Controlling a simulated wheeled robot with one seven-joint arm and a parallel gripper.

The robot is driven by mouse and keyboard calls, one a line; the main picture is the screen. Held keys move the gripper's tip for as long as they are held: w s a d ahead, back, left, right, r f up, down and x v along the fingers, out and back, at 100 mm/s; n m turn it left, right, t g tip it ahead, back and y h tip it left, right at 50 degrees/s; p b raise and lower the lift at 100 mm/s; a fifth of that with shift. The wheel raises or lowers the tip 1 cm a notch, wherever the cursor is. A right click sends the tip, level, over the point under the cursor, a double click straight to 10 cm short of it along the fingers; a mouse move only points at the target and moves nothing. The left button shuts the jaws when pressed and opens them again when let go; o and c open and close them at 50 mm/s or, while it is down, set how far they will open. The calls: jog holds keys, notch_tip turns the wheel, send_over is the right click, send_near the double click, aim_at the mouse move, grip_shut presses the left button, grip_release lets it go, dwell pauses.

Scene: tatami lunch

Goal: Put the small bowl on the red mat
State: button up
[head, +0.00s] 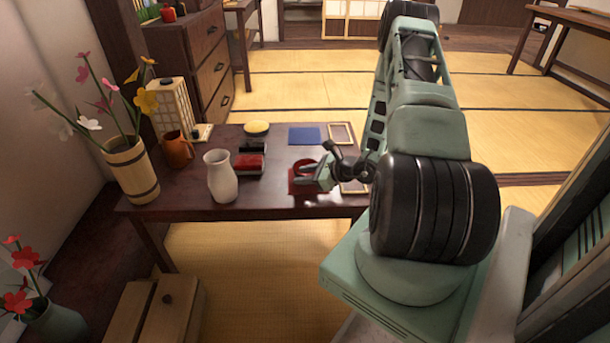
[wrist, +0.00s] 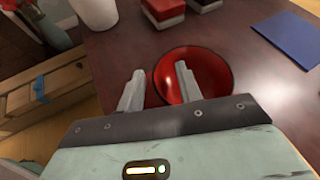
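A round, glossy red bowl or dish with a dark rim (wrist: 215,62) stands on the dark low table in the wrist view. In the head view it shows as a red shape (head: 296,186), partly covered by my gripper. My gripper (wrist: 158,85) is open, its fingers apart: the left one is outside the near-left rim and the right one reaches over the inside. The rim lies between them; contact cannot be told. In the head view my gripper (head: 312,175) is low over the table's right part. I cannot make out a separate red mat.
The low table (head: 200,195) holds a blue mat (head: 304,136), a yellow round item (head: 256,128), black and red boxes (head: 249,163), a white vase (head: 221,178), an orange-brown mug (head: 177,150) and a flower vase (head: 132,170). Bare tabletop lies between the boxes and the blue mat.

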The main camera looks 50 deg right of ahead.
jog(key=p+v, duration=0.2)
jog(key=v, duration=1)
jog(key=w+a+r+n+g+y, duration=0.25)
jog(key=a+r+n, duration=0.2)
jog(key=a, duration=0.45)
jog(key=w+a+r+n+g+y, duration=0.2)
jog(key=a+r+n+g, duration=0.3)
jog(key=a, duration=0.5)
jog(key=w+a+r+n+g+y, duration=0.2)
jog(key=a+r+n+g+y, duration=0.1)
jog(key=a+n, duration=0.5)
jog(key=s+a+r+n+g+h, duration=0.1)
jog(key=s+a+r+n+h, duration=0.3)
jog(key=s+a+n, duration=0.4)
jog(key=s+a+r+n+g+h, duration=0.1)
jog(key=s+a+r+n+h, duration=0.4)
jog(key=s+a+n, duration=0.4)
jog(key=a+n+h, duration=0.1)
jog(key=a+n, duration=0.1)
jog(key=n, duration=0.2)
jog(key=shift+a+r, duration=0.3)
jog(key=shift+r, duration=0.05)
